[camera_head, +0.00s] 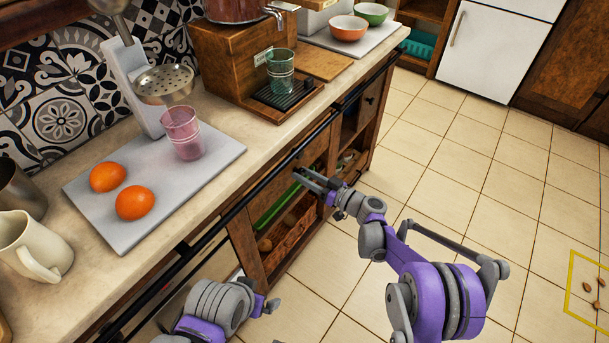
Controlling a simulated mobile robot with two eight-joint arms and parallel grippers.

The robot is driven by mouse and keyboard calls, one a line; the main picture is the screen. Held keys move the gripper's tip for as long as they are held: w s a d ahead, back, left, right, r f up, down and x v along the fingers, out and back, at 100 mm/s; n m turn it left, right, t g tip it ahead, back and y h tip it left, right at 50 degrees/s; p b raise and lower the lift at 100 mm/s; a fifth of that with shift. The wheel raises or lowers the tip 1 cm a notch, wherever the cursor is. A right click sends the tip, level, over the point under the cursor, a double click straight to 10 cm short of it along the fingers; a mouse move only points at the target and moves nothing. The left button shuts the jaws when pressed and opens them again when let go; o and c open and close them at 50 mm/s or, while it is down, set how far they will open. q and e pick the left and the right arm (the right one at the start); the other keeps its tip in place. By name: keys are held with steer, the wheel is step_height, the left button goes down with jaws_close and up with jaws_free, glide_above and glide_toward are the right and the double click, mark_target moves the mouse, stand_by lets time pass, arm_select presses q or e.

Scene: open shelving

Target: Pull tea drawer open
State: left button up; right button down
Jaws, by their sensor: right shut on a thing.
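The tea drawer (278,183) appears to be the wooden drawer front under the counter, near the middle of the camera_head view. It looks closed. My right gripper (308,177) reaches in from the right and is shut at this drawer front, on what seems to be its handle. The fingers hide the handle, so its shape does not show. My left gripper (269,305) is low in the picture, in front of the cabinet and away from the drawer. Its jaw gap cannot be made out.
A black rail (240,205) runs along the counter edge above the drawer. Open shelves with a wicker basket (293,235) lie below. Oranges (135,202) and a pink glass (182,133) stand on a grey board. The tiled floor (450,160) at the right is largely clear.

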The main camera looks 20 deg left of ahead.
steer(key=v, duration=2.5)
steer(key=c, duration=0.5)
jaws_free()
steer(key=shift+r, duration=0.1)
steer(key=p+v, duration=0.1)
steer(key=v, duration=1)
